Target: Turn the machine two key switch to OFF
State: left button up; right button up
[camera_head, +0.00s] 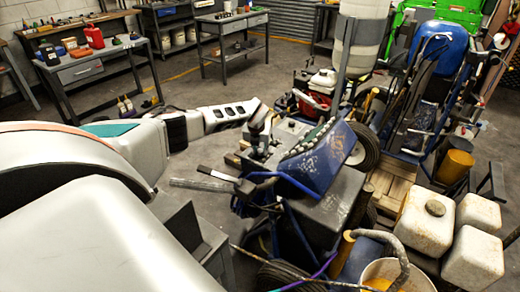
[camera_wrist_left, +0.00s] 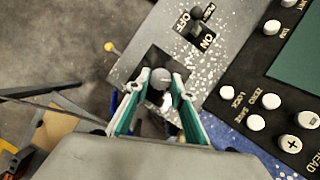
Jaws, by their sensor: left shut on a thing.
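The blue and grey line striper (camera_head: 318,160) stands in the middle of the head view. My left gripper (camera_head: 258,124) reaches in from the left to its control panel. In the left wrist view, the gripper (camera_wrist_left: 161,84) is shut on a small grey round-headed part (camera_wrist_left: 160,76) that looks like the key switch. The fingers hide its sides and base, so its turned position cannot be read. Just above it on the grey panel (camera_wrist_left: 145,50) is a black switch (camera_wrist_left: 195,22) lettered OFF, ON and PUSH. My right gripper is in neither view.
A dark keypad with white buttons (camera_wrist_left: 290,143) lies right of the fingers. A yellow-tipped rod (camera_wrist_left: 110,47) stands left of them. Handlebar grips (camera_head: 214,173) stick out below the gripper. White jugs (camera_head: 425,222) and a bucket stand right; workbenches (camera_head: 95,65) stand behind.

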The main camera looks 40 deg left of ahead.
pick_arm(q)
jog(key=shift+c, duration=0.2)
jog(key=o, duration=1.1)
jog(key=shift+o, duration=0.2)
jog(key=shift+s+r, duration=0.15)
jog(key=shift+r, duration=0.45)
jog(key=v, duration=1)
jog(key=shift+s+d+r, duration=0.2)
jog(key=shift+r, duration=0.15)
